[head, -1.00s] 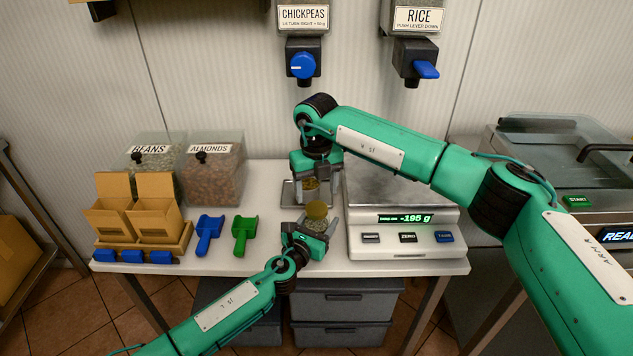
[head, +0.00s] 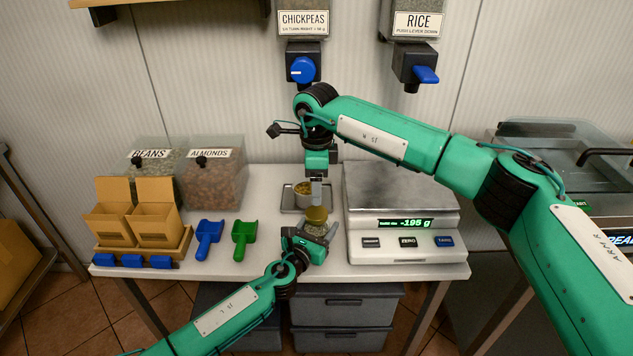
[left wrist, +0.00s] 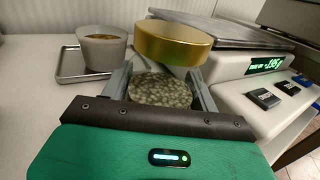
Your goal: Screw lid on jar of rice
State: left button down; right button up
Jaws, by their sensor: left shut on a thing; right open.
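The glass jar (head: 316,230) holds pale grains and stands at the front middle of the table. It also shows in the left wrist view (left wrist: 160,90). My left gripper (head: 318,233) is shut around the jar's body. The gold lid (head: 316,214) is at the jar's mouth; in the left wrist view the lid (left wrist: 173,43) looks level. I cannot tell how tightly it sits. My right gripper (head: 317,192) points down right above the lid, seen edge-on. It is open, and its far finger is hidden.
A scale (head: 403,236) reading -195 g stands close to the right of the jar. A metal tray (head: 289,208) with a small cup (head: 302,188) is behind it. A green scoop (head: 244,236) and blue scoop (head: 208,240) lie left. The rice dispenser (head: 415,62) hangs above.

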aim_at(317, 212)
dwell(0.3)
jog(key=shift+f, duration=4)
jog(key=shift+c, duration=0.2)
jog(key=c, duration=1)
jog(key=shift+o, duration=0.2)
jog(key=o, duration=1.2)
